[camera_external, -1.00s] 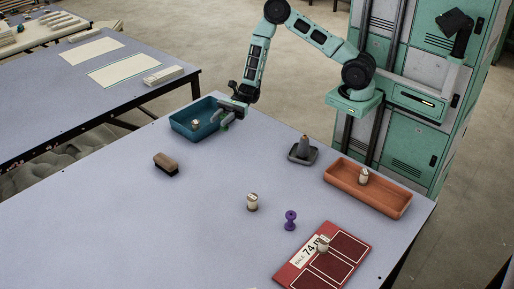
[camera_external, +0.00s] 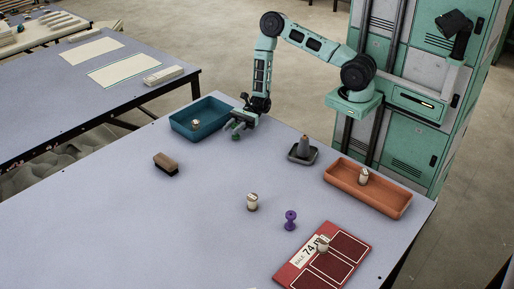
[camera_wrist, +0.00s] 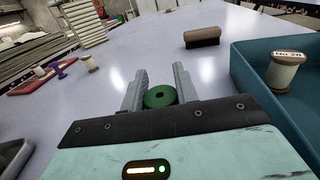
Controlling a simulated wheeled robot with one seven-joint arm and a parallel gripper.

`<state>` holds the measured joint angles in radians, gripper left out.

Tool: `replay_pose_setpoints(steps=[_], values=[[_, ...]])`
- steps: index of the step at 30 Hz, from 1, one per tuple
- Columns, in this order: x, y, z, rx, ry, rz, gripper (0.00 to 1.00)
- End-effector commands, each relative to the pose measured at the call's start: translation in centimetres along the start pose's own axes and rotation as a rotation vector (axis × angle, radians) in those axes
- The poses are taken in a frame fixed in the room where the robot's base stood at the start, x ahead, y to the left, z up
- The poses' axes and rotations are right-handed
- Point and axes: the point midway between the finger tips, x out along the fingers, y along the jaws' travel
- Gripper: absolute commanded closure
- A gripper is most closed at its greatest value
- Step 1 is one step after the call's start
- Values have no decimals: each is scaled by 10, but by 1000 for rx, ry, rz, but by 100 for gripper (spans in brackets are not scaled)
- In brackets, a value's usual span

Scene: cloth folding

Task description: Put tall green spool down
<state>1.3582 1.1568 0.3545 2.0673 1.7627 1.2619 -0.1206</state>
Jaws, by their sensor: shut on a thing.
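The green spool (camera_wrist: 160,97) sits between the two fingers of my gripper (camera_wrist: 160,90) in the wrist view, its round top with a centre hole facing the camera. My gripper is shut on it. In the external view my gripper (camera_external: 236,128) is low by the table's far edge, just right of the blue tray (camera_external: 179,128). The green spool (camera_external: 236,136) shows only as a small green patch there. I cannot tell whether its bottom touches the table.
The blue tray holds a cream spool (camera_external: 195,125).

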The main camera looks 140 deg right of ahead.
Motion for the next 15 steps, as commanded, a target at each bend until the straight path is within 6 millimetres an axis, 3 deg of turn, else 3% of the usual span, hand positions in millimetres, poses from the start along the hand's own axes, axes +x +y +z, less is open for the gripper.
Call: replay_pose_setpoints(steps=[2, 13, 14, 15], values=[[0, 0, -8, 0, -1, 1, 92], [0, 0, -12, -1, 0, 0, 92], [0, 0, -11, -1, 0, 0, 62], [0, 0, -11, -1, 0, 0, 51]])
